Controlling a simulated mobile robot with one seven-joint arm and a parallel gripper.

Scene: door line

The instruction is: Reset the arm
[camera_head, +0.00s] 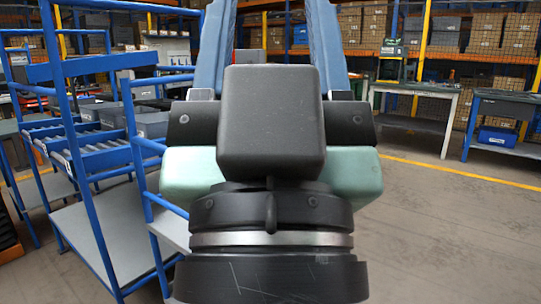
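My own arm fills the middle of the head view, very close to the camera. Its black and pale green joint housings rise from a dark round section with a silver ring. A large black block faces me at the centre. I cannot make out my gripper or its fingers anywhere in the view, so whether it is open or shut does not show. The arm hides much of what lies directly ahead.
A blue-framed cart (92,150) with grey shelves and bins stands close on the left. Workbenches (418,123) and (507,104) stand at the back right. Shelving with cartons (472,75) lines the back. Grey floor (440,230) with a yellow line is clear on the right.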

